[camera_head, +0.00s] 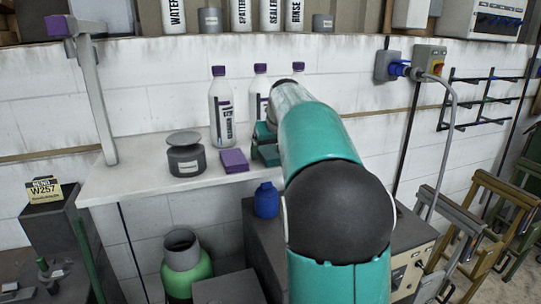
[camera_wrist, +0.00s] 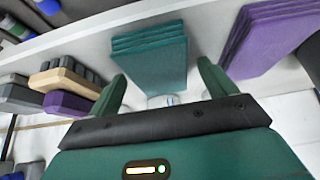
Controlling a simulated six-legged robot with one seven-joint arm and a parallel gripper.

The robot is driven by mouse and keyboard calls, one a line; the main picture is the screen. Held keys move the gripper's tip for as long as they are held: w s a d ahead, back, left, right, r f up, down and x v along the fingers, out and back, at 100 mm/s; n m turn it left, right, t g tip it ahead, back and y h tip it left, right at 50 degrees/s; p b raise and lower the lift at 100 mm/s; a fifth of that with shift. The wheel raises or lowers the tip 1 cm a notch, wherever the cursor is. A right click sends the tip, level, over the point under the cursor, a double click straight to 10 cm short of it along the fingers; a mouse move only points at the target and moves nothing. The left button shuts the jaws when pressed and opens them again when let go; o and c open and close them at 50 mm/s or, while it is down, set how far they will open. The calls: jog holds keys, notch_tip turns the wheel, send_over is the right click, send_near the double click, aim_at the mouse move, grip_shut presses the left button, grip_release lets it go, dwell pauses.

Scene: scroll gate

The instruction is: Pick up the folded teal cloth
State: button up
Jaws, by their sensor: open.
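The folded teal cloth (camera_wrist: 150,52) lies in layers on the white shelf in the wrist view, just beyond and between my fingers. In the head view the cloth (camera_head: 269,155) shows at the shelf's front edge, partly hidden by my arm. My gripper (camera_wrist: 160,74) is open, with one green finger on each side of the near end of the cloth. Nothing is held.
A folded purple cloth (camera_head: 234,160) lies close beside the teal one. A dark lidded pot (camera_head: 186,158) and white purple-capped bottles (camera_head: 221,110) stand on the shelf (camera_head: 135,172). Brushes (camera_wrist: 68,82) show at left in the wrist view. A blue bottle (camera_head: 267,200) stands below.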

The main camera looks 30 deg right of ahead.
aim_at(268, 149)
jog(key=shift+f, duration=0.1)
jog(key=shift+c, duration=0.2)
jog(key=c, duration=1)
jog(key=shift+c, duration=0.2)
jog(key=shift+r, duration=0.75)
notch_tip(268, 149, up, 2)
jog(key=shift+a+r, duration=0.1)
jog(key=shift+r, duration=0.1)
jog(key=s+a+r, duration=0.7)
jog(key=a+r, duration=0.2)
jog(key=a, duration=0.2)
jog(key=shift+s+a+r, duration=0.15)
jog(key=shift+a+r, duration=0.1)
jog(key=shift+a, duration=0.15)
